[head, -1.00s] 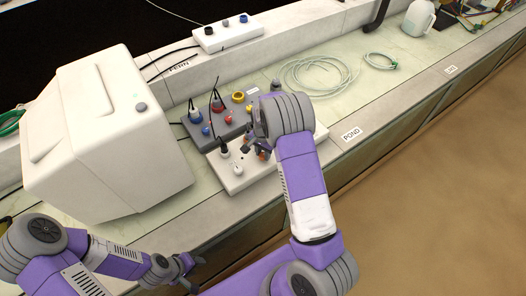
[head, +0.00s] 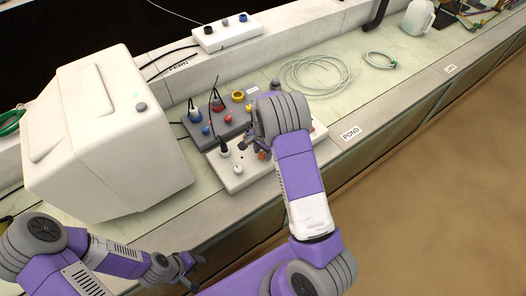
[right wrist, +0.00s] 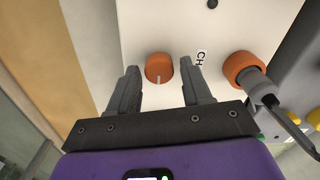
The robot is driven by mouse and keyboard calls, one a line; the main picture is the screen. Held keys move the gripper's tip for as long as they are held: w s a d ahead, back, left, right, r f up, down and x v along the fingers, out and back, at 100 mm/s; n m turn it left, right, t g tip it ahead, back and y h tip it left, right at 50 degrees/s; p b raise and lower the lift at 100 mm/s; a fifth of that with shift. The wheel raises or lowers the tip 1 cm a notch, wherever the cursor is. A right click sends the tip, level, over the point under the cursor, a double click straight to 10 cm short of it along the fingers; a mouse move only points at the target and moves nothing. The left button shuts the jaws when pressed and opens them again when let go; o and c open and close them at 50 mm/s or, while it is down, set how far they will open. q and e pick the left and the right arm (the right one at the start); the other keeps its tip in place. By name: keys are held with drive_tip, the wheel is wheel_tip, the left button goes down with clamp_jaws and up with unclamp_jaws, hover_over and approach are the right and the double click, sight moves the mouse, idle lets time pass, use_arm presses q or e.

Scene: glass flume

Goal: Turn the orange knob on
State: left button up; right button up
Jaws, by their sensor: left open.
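The orange knob (right wrist: 159,68) is a round cap with a white pointer line, on a white panel (right wrist: 225,25). In the right wrist view it sits between the two open fingertips of my right gripper (right wrist: 158,73), with a gap on each side. In the head view the knob (head: 263,155) shows small on the white box (head: 232,180), and my right arm hides part of that box. I cannot tell how far the fingers are above the panel. My left gripper (head: 187,270) is open and empty at the lower left, away from the panel.
An orange socket (right wrist: 243,66) with a grey plug and cable is close beside my right finger. A grey box (head: 222,122) with coloured sockets stands behind the white box. A large white machine (head: 105,140) is on the left. Coiled tubing (head: 318,75) lies on the bench.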

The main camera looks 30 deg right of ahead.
sight(263, 153)
drive_tip(key=shift+o, duration=0.5)
wheel_tip(263, 153, up, 8)
drive_tip(key=shift+f+p, duration=0.2)
drive_tip(key=shift+p, duration=0.25)
